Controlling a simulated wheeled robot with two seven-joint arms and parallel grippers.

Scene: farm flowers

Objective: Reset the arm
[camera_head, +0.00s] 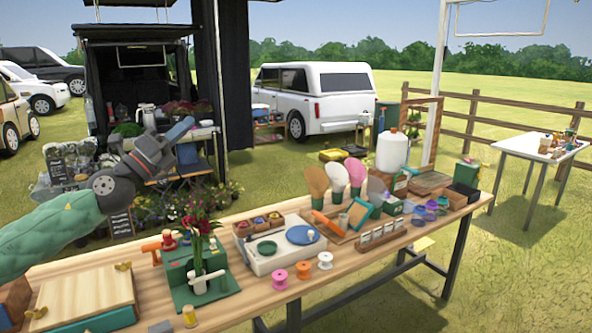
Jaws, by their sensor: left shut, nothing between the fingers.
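My left arm (50,232) comes in from the left in a green sleeve. It is raised over the left part of the wooden table (345,275). My left gripper (181,130) is shut and empty, pointing up and to the right, in front of the dark van. It appears apart from everything on the table. Below and to its right, red flowers (199,222) stand at a green holder (185,268) on the table. My right arm and gripper are not in view.
A wooden box with a teal base (85,298) lies at the table's near left. Spools (280,279), a white tray (262,259), fan-shaped tools (337,176) and a white jug (392,150) crowd the table. Its front right strip is bare. A white table (515,147) stands far right.

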